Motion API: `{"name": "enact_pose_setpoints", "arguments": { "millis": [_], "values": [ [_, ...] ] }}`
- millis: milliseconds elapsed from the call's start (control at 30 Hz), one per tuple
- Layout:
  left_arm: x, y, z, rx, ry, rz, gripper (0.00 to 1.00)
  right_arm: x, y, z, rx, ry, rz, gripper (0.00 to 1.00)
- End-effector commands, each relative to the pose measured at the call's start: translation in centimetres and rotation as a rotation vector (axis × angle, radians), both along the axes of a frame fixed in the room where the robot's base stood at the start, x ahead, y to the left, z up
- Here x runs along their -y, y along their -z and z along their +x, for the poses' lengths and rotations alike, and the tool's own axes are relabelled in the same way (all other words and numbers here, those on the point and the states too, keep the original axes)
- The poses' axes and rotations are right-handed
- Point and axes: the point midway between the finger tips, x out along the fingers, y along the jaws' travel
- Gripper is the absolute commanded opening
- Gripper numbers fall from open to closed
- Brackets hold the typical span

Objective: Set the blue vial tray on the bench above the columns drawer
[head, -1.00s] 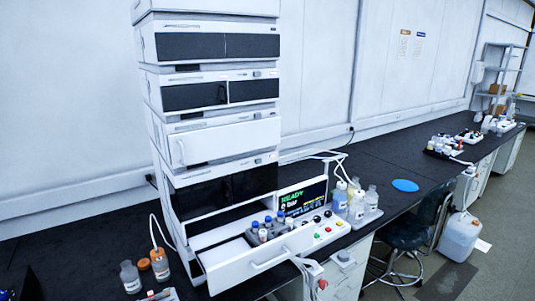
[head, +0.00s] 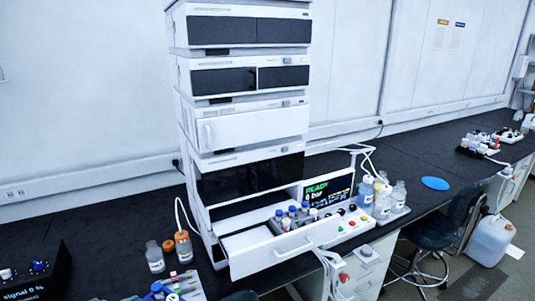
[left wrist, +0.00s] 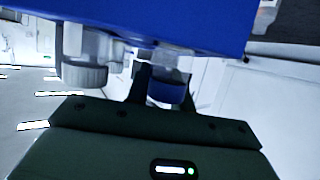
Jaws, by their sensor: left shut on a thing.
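A broad blue surface, which looks like the blue vial tray (left wrist: 190,22), fills the top of the left wrist view, close to the camera. A ribbed grey round part (left wrist: 84,74) shows just below its edge. My left gripper (left wrist: 164,88) has its dark fingers shut on a small blue part at the tray; the exact grip is partly hidden. In the head view I cannot make out my left gripper, and the tray cannot be told with certainty. My right gripper is in neither view. I see no readable label for the columns drawer.
A tall white instrument stack (head: 250,120) stands on the black bench (head: 90,225). Its low white drawer (head: 270,258) is pulled out, with capped vials (head: 293,216) inside. Bottles (head: 155,257) stand left of it, others (head: 385,200) right. A dark display box (head: 35,276) sits at lower left.

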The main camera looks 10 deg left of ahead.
Motion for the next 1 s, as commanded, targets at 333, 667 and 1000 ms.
{"name": "enact_pose_setpoints", "arguments": {
  "millis": [333,667,1000],
  "values": [
    [4.9,0.2,0.6,0.005,-0.311,-0.016,0.0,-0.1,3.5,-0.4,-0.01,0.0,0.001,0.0],
    [14.0,-3.3,1.5,0.008,-0.379,-0.015,0.0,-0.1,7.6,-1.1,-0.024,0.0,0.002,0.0],
    [17.8,-5.9,3.3,0.003,-0.358,-0.004,0.0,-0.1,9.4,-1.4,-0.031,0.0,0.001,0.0]
  ]
}}
